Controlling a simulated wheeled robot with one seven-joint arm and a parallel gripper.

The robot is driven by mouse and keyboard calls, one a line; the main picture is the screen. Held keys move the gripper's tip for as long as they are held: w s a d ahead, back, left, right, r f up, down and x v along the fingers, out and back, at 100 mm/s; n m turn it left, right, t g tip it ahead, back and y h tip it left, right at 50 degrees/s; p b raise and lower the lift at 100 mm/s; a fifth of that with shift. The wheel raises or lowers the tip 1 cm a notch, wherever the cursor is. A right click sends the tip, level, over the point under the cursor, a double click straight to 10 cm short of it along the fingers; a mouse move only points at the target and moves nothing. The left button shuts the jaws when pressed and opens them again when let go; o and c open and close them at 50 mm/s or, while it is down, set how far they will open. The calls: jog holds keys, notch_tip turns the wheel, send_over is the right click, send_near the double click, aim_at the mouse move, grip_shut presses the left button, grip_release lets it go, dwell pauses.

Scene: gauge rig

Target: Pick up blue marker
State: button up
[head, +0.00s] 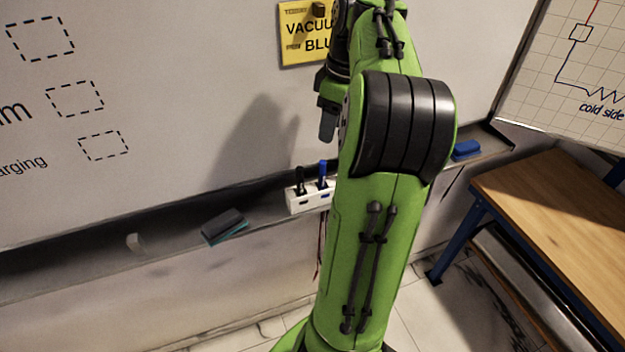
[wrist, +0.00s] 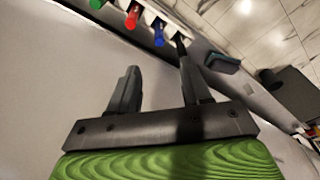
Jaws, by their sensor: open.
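The blue marker (head: 322,172) stands upright in a white holder (head: 303,203) on the whiteboard ledge in the head view. In the wrist view the blue marker (wrist: 159,36) shows near the top, just beyond and between the fingertips. My gripper (wrist: 158,72) is open and empty, with its two dark fingers apart. In the head view my gripper (head: 326,120) is above the holder, in front of the board, partly hidden by my arm. My arm hides the right part of the holder in the head view.
A black marker (head: 299,178) stands left of the blue one. A red marker (wrist: 131,18) and a green marker (wrist: 97,4) show in the wrist view. An eraser (head: 224,226) and a blue block (head: 466,150) lie on the ledge. A wooden table (head: 560,200) stands at right.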

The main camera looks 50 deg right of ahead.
aim_at(323, 162)
jog(key=f, duration=0.2)
jog(key=f+b, duration=0.1)
jog(key=f, duration=0.2)
jog(key=w+f, duration=0.1)
jog(key=f, duration=0.2)
jog(key=shift+w+a+f+b, duration=0.1)
jog(key=shift+a+f+b, duration=0.1)
jog(key=shift+b, duration=0.2)
jog(key=f, duration=0.3)
jog(key=w+f, duration=0.1)
jog(key=f, duration=0.1)
jog(key=shift+f, duration=0.3)
grip_shut()
